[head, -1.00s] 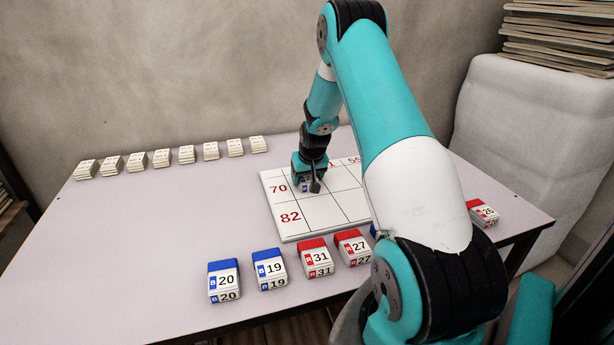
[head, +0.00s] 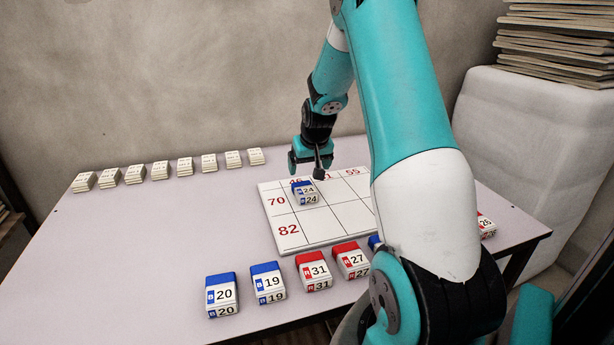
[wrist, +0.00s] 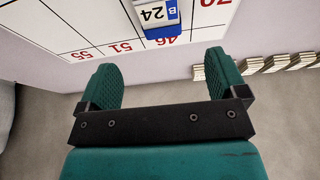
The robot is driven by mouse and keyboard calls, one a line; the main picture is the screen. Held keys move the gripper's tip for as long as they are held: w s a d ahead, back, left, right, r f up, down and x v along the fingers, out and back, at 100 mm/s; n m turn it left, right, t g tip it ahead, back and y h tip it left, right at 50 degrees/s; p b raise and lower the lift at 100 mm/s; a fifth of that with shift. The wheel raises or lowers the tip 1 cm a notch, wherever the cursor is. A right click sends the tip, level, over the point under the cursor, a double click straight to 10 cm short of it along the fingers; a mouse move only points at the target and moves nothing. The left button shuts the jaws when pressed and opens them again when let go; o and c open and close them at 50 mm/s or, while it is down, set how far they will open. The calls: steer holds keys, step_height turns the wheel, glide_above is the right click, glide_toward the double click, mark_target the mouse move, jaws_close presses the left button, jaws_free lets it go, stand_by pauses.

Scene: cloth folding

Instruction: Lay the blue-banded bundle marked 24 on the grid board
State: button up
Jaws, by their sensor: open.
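The blue-banded bundle marked 24 (head: 306,196) lies flat on the white grid board (head: 315,233), right of the red 70 and below the column label 46. In the wrist view the bundle (wrist: 158,14) shows at the top edge, its blue end close against the 46; part of it is cut off. My gripper (head: 306,166) is open and empty, above and behind the bundle, clear of it. In the wrist view the two green fingers of my gripper (wrist: 160,78) stand wide apart with nothing between them.
Blue bundles 20 (head: 222,294) and 19 (head: 268,282) and red bundles 31 (head: 313,270) and 27 (head: 351,259) line the front. Another red one (head: 486,225) is at right, partly behind my arm. Several pale stacks (head: 160,170) line the back left. The table's left is clear.

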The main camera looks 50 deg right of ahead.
steer(key=s+a+r+n+y, duration=0.2)
steer(key=a+r, duration=0.1)
steer(key=a, duration=0.7)
steer(key=s+a+r+n+y, duration=0.1)
steer(key=a+r+n, duration=0.25)
steer(key=a, duration=0.65)
steer(key=s+a+r+n+y, duration=0.15)
steer(key=a+r, duration=0.25)
steer(key=a, duration=0.6)
steer(key=s+a+r+n+g+y, duration=0.1)
steer(key=s+a+n+g, duration=0.1)
steer(key=s+a, duration=0.5)
steer(key=s+a+r+n+g+y, duration=0.1)
steer(key=s+a+n+g, duration=0.1)
steer(key=s+a+n, duration=0.2)
steer(key=s+a, duration=0.3)
steer(key=s, duration=0.5)
steer(key=shift+s+r, duration=0.3)
